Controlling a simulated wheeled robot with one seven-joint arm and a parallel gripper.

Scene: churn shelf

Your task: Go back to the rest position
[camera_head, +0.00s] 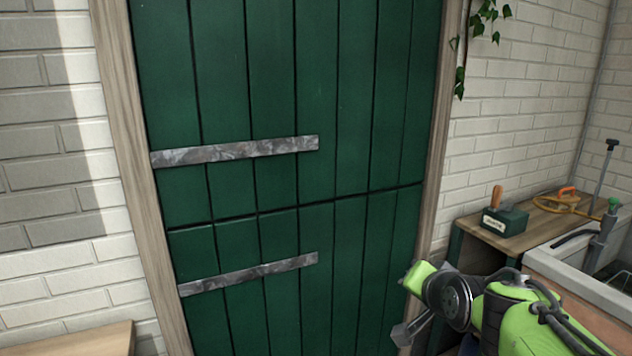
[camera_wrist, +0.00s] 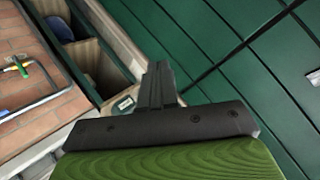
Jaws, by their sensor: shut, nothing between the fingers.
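My gripper (camera_wrist: 158,76) shows in the wrist view with its dark fingers together and nothing between them. In the head view my green and grey arm reaches in from the lower right. The gripper end (camera_head: 402,333) is in front of the lower right part of a green plank door (camera_head: 345,130). Whether the fingers touch the door cannot be told. The door is shut, with two grey metal straps across it, and it also fills the right of the wrist view (camera_wrist: 270,75).
A wooden-topped bench (camera_head: 490,236) right of the door holds a dark green box (camera_head: 505,222) and an orange-handled tool (camera_head: 566,203). A sink (camera_head: 612,262) with a tap stands beside it. A wooden surface (camera_head: 85,343) is at lower left. Ivy (camera_head: 461,75) hangs at upper right.

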